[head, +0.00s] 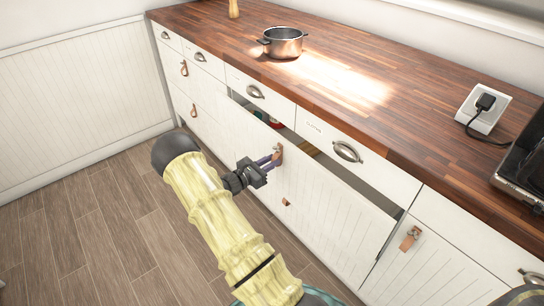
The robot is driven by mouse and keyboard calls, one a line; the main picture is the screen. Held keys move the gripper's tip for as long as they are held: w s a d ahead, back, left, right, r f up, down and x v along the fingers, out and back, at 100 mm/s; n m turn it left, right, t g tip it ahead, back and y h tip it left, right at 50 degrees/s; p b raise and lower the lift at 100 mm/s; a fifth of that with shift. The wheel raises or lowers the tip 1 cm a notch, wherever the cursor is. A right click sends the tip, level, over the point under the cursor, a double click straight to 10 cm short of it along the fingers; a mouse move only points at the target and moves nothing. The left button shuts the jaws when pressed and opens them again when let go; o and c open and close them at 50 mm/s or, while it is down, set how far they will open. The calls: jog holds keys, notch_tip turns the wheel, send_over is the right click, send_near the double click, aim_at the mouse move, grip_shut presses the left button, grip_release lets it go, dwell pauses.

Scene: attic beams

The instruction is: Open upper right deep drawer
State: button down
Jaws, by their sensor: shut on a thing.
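The deep drawer (328,198) is a wide white panelled front below the shallow drawers in the head view. It stands partly open, with a dark gap along its top edge. A brown leather pull (278,153) is on its front. My gripper (272,163) is at this pull and shut on it. The fingers partly cover the lower part of the pull. Inside the gap, a red item (274,122) and a yellowish-brown item (308,149) show in part; the rest of the inside is hidden.
Shallow drawers with metal cup handles (347,152) sit above. A wooden countertop (420,135) carries a metal pot (283,42), a socket block (482,108) and a dark appliance (525,160). A lower leather pull (286,202) shows. The plank floor (100,235) at left is clear.

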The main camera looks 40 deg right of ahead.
jog(key=a+p, duration=0.3)
jog(key=a, duration=2)
jog(key=shift+s+a+p, duration=0.15)
jog(key=shift+p, duration=0.15)
jog(key=c, duration=1.3)
grip_release()
jog(key=a, duration=1.7)
jog(key=shift+s+a, duration=0.15)
jog(key=shift+a, duration=0.05)
